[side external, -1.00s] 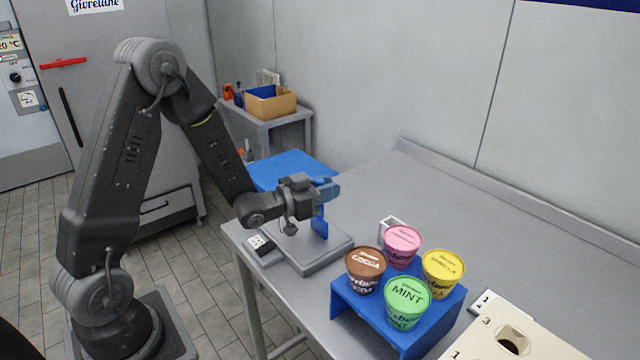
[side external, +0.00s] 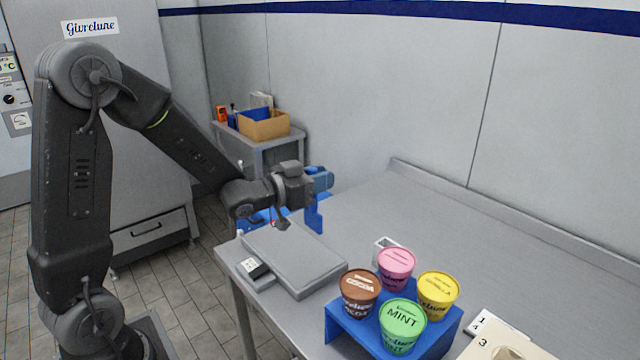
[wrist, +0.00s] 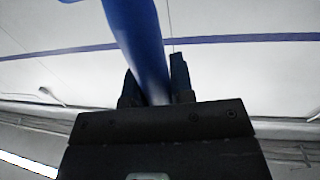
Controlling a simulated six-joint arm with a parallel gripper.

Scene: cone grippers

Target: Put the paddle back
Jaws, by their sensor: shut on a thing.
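My gripper (side external: 318,180) is shut on a blue paddle, held in the air above the far side of the grey scale (side external: 292,262). The paddle (side external: 314,213) hangs below the gripper in the side view, partly hidden by the jaws. In the wrist view the blue paddle (wrist: 138,35) runs up out of the frame from between the fingers (wrist: 155,90). A small white open holder (side external: 383,250) stands on the table behind the tubs; I cannot tell whether it is the paddle's place.
A blue stand (side external: 440,345) carries brown, pink, yellow and green tubs (side external: 402,322) at the front. A pale numbered board (side external: 485,330) lies at the right. A side table with a cardboard box (side external: 264,125) stands behind. The steel table (side external: 450,235) is clear at the back right.

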